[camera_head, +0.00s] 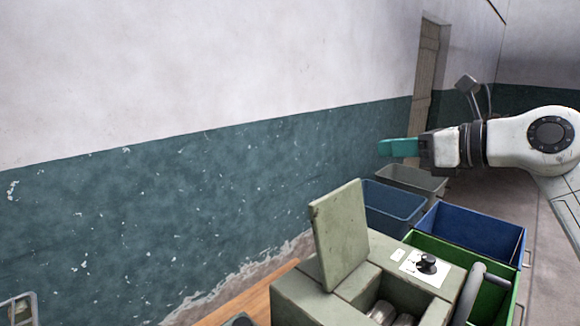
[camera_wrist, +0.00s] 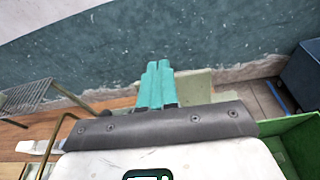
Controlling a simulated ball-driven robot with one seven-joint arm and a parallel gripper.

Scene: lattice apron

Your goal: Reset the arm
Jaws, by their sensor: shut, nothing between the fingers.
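My gripper (camera_head: 383,148) is at the right of the head view, at the end of my white arm, with its teal fingers pointing left. It is held in the air above the bins, in front of the wall. In the wrist view the teal fingers (camera_wrist: 158,66) lie side by side, closed, with nothing between them. They are clear of the things below.
A pale green box (camera_head: 300,291) with a raised lid (camera_head: 340,235) stands low in front; metallic items lie inside. Beside it are a green bin (camera_head: 490,298), blue bins (camera_head: 478,230) and a grey bin (camera_head: 412,181). A wire rack (camera_wrist: 28,97) stands left.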

